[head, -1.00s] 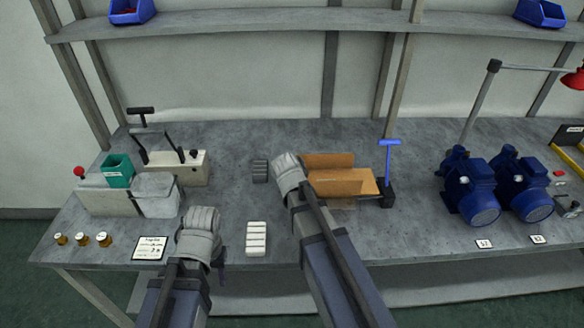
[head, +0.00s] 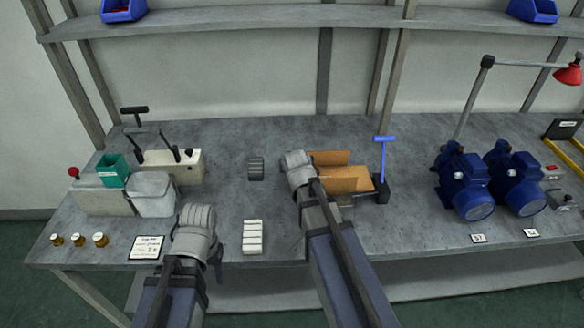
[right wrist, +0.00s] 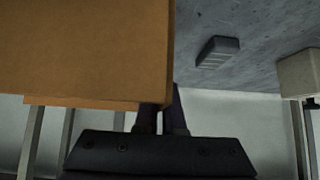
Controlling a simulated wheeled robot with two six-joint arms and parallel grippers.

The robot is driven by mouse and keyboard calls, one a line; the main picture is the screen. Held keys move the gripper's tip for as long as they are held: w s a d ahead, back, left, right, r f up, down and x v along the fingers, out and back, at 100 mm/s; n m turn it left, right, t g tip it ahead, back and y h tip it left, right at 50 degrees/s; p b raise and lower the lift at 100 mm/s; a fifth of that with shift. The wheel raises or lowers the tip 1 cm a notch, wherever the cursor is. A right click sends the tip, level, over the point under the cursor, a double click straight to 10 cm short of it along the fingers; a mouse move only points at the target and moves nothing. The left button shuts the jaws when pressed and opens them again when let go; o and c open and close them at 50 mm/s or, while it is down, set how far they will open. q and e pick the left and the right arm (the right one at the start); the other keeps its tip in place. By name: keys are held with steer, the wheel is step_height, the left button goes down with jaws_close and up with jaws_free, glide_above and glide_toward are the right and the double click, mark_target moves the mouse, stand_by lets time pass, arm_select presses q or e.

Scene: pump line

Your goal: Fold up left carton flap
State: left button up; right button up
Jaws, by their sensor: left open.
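The open orange-brown carton (head: 345,180) lies on the bench, its back panel (head: 330,158) standing up. My right wrist covers its left end in the head view, so the left flap's angle is hidden there. In the right wrist view a carton panel (right wrist: 80,50) fills the upper left. My right gripper (right wrist: 162,118) has its dark fingers at that panel's edge, partly hidden by it. I cannot tell whether they grip it. My left gripper (head: 217,262) is open and empty near the bench's front edge, left of the white block stack.
A dark ribbed block (head: 256,168) lies left of the carton. A white block stack (head: 252,237) is in front. A blue T-handled tool (head: 384,165) stands just right of the carton; blue pumps (head: 465,185) are farther right. Grey and green bins (head: 151,193) are left.

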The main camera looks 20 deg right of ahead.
steer(key=o, duration=0.4)
steer(key=shift+o, duration=0.2)
steer(key=p+v, duration=0.5)
steer(key=v, duration=0.2)
steer(key=shift+s+a+r+p, duration=0.1)
steer(key=shift+s+r+p, duration=0.2)
steer(key=shift+s, duration=0.1)
